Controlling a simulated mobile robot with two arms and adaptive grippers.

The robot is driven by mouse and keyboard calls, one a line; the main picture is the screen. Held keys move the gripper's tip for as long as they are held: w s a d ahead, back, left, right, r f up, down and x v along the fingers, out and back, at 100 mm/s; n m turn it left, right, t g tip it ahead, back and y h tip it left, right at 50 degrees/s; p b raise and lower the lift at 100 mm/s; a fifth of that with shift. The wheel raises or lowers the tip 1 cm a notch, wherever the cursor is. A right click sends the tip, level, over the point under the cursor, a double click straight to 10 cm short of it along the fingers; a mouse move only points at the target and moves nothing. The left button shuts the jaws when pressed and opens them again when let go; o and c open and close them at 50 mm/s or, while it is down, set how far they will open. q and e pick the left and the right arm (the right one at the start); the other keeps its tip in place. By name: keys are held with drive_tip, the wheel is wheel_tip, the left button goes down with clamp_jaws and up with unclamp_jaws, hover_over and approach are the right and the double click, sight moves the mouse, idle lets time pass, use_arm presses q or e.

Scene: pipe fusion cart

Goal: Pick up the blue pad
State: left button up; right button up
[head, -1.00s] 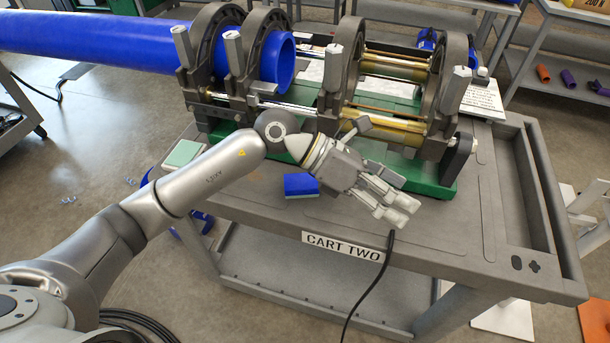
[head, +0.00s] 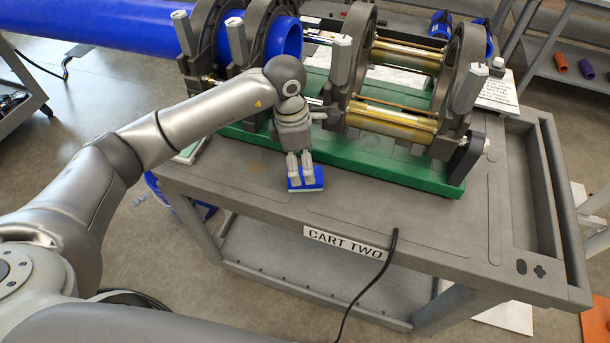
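The blue pad (head: 317,178) lies flat on the grey cart top, near its front edge in the head view. It is a small block with a paler layer along its lower edge. My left gripper (head: 301,182) points down over the pad, its fingertips at the pad's left and middle part. A narrow gap shows between the two fingers, so it looks open. The fingers hide part of the pad, and I cannot tell whether they touch it. My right gripper is not in view.
The green-based fusion machine (head: 400,168) with its clamps stands just behind the pad. A large blue pipe (head: 120,25) runs through the clamps at left. A black cable (head: 376,275) hangs over the cart's front edge. The cart top (head: 400,215) right of the pad is clear.

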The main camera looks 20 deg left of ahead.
sight(318, 170)
use_arm(q)
drive_tip(key=f, duration=0.3)
drive_tip(key=f+p, duration=0.1)
drive_tip(key=f, duration=0.1)
drive_tip(key=shift+w+d+f, duration=0.1)
drive_tip(key=shift+w+d, duration=0.05)
drive_tip(key=shift+d, duration=0.2)
drive_tip(key=shift+f, duration=0.2)
drive_tip(key=shift+f+b, duration=0.25)
drive_tip(key=shift+b, duration=0.2)
drive_tip(key=shift+c, duration=1)
drive_tip(key=c, duration=1)
